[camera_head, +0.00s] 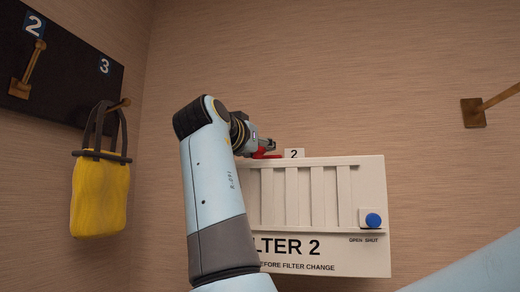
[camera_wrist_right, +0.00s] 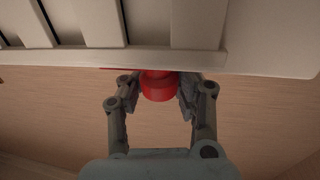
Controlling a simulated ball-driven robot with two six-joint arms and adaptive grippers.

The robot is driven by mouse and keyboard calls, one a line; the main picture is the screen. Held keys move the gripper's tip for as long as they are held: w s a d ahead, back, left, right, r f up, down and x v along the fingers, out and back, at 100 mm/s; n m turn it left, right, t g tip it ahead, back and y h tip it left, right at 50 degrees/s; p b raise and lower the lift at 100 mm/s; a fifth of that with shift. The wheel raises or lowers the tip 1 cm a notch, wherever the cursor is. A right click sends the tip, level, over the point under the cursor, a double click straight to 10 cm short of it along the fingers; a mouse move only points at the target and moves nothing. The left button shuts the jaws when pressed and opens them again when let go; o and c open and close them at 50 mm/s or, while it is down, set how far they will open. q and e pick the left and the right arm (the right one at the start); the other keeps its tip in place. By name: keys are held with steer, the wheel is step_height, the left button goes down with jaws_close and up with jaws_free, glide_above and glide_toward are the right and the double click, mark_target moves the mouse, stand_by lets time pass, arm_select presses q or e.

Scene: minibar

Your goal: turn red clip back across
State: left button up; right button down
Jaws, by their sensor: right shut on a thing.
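The red clip (camera_head: 262,155) sits at the top edge of the white filter box (camera_head: 374,180), left of the small "2" tag (camera_head: 294,154). In the head view my arm and gripper partly cover it. My right gripper (camera_head: 268,145) is at the clip. In the right wrist view the clip's round red knob (camera_wrist_right: 158,88) is between the two fingers of the gripper (camera_wrist_right: 160,80), which are shut on it. The knob is at the edge of the slatted box front (camera_wrist_right: 135,60). The rest of the clip is mostly hidden. My left gripper is not in view.
A blue knob (camera_head: 373,220) stands on the box at the lower right, above "OPEN SHUT". A yellow bag (camera_head: 100,195) hangs from hook 3 on the black board (camera_head: 65,55) at the left. A brass hook (camera_head: 474,113) sticks out at the right. The wall above the box is clear.

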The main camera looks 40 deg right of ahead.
steer(key=shift+a+f+n+t+y, duration=0.1)
steer(key=shift+f+n+t+y, duration=0.25)
steer(key=shift+n+t+y, duration=0.2)
stand_by(1.0)
steer(key=c, duration=1.4)
jaws_free()
steer(key=shift+c, duration=0.2)
steer(key=o, duration=0.5)
steer(key=shift+s+a+r, duration=0.15)
steer(key=shift+a+r, duration=0.05)
steer(key=shift+r, duration=0.1)
steer(key=shift+o, duration=0.2)
steer(key=shift+d, duration=0.15)
steer(key=shift+r, duration=0.15)
step_height(320, 180, up, 10)
steer(key=shift+f, duration=0.2)
